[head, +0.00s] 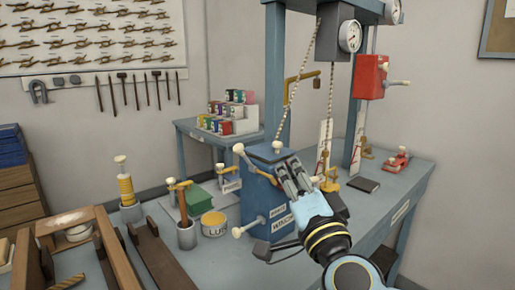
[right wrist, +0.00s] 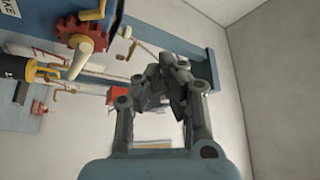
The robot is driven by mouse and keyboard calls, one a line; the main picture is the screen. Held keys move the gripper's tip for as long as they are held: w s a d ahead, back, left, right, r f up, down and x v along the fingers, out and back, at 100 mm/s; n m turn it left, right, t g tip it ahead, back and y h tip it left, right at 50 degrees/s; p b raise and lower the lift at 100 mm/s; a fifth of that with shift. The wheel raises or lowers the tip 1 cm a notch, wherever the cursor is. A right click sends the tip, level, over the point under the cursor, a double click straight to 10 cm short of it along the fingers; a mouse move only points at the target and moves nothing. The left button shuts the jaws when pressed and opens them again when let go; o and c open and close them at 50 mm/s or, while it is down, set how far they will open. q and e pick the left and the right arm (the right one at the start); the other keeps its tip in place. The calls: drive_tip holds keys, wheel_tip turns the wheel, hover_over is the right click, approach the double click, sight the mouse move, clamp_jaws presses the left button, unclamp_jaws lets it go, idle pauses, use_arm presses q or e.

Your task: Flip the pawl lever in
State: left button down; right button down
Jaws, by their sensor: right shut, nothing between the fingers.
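The blue winch box (head: 259,205) stands on the blue-grey bench with a WINCH label low on its front. Pale-knobbed levers stick out of it, one at the upper left (head: 239,149) and one at the lower left (head: 238,232). My right gripper (head: 284,170) is shut and empty, in front of the box's upper right part in the head view. In the right wrist view its fingers (right wrist: 168,72) meet, apart from a red toothed wheel (right wrist: 82,38) and a pale lever (right wrist: 80,60) at the upper left. I cannot tell which lever is the pawl lever. My left gripper is out of view.
A LUBE tub (head: 214,223), a green box (head: 199,197) and a yellow-wound spool (head: 126,187) stand left of the winch. Ropes hang from the blue frame (head: 275,80). A dark flat block (head: 364,185) lies on the clearer right side.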

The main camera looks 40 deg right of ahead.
sight(246, 159)
drive_tip(key=shift+w, duration=0.1)
drive_tip(key=w+r+p, duration=0.1)
drive_tip(key=w, duration=1)
drive_tip(key=shift+w+d+r+p, duration=0.15)
drive_tip(key=shift+w+d+p, duration=0.05)
drive_tip(key=shift+d+p, duration=0.2)
drive_tip(key=shift+a+n+t+y+b, duration=0.2)
drive_tip(key=shift+n+t+y+b, duration=0.1)
drive_tip(key=shift+n+b, duration=0.25)
